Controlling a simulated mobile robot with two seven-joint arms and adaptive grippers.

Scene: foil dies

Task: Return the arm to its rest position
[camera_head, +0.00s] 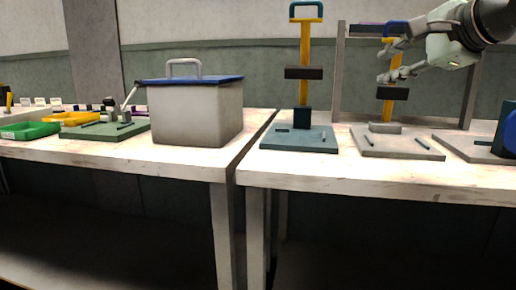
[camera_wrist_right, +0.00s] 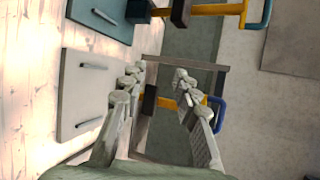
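My right gripper (camera_head: 384,65) is at the upper right of the head view, raised well above the right table. Its fingers are spread and nothing is between their tips. In the right wrist view the open fingers (camera_wrist_right: 157,72) show with a gap between them. Beyond the gap is a yellow post with a dark block and a blue handle (camera_wrist_right: 218,112). In the head view this post (camera_head: 388,108) stands behind the fingers, which partly hide it. I cannot tell whether they touch. My left gripper is not in view.
A yellow post with a teal handle (camera_head: 305,50) stands over a teal plate (camera_head: 290,143). A grey plate (camera_head: 400,148) lies beside it. A blue round thing (camera_head: 509,130) is at the right edge. A grey box with a blue lid (camera_head: 197,112) and green tray (camera_head: 30,130) are left.

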